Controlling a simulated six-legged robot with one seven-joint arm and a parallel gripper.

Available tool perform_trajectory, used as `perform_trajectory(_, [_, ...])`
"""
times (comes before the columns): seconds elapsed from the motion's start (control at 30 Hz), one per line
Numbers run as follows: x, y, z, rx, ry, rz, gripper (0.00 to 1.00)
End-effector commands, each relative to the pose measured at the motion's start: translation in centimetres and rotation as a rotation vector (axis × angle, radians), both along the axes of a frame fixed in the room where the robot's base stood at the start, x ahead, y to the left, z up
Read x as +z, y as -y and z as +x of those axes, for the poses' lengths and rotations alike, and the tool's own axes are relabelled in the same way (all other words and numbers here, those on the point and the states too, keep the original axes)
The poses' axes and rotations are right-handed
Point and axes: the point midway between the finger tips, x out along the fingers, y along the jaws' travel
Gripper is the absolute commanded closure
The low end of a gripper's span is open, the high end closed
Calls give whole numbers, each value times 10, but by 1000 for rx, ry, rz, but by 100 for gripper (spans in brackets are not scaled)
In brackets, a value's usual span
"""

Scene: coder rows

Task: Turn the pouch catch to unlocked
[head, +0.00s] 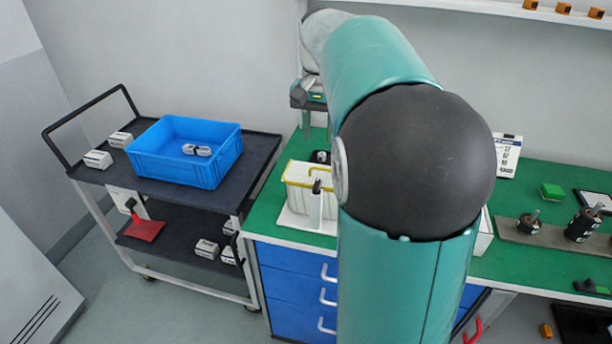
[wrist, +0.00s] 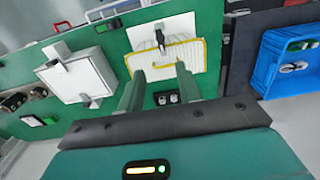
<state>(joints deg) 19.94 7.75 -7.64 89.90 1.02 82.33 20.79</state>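The pouch (head: 300,196) is a pale, ribbed box-like body with a yellow rim, on the green bench; it also shows in the wrist view (wrist: 186,62). A white plate (wrist: 182,30) stands at its front. The dark catch (head: 317,187) is on this plate and also shows in the wrist view (wrist: 160,40); I cannot tell its lock position. My gripper (wrist: 160,71) is open and empty, its two green fingers apart above the pouch, with the catch beyond the tips. In the head view, part of my gripper (head: 306,122) shows behind my arm, above the bench.
A black double socket (wrist: 166,98) lies beside the pouch. A white box (wrist: 76,78) stands farther along the bench. A blue crate (head: 176,174) sits on the cart at the left. Blue drawers with handles are below the bench. My arm hides the bench's middle in the head view.

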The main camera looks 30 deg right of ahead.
Motion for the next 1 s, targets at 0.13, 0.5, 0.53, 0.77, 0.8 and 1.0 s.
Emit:
perform_trajectory(0.13, [-11,2,-3,-2,-3,2,65])
perform_trajectory(0.5, [-79,3,-5,-1,-5,2,65])
perform_trajectory(0.53, [-85,3,-5,-1,-5,3,65])
perform_trajectory(0.77, [-124,2,-3,1,-5,2,65])
perform_trajectory(0.8, [-128,1,-2,2,-3,2,65])
perform_trajectory(1.0, [-138,0,0,3,-1,1,65])
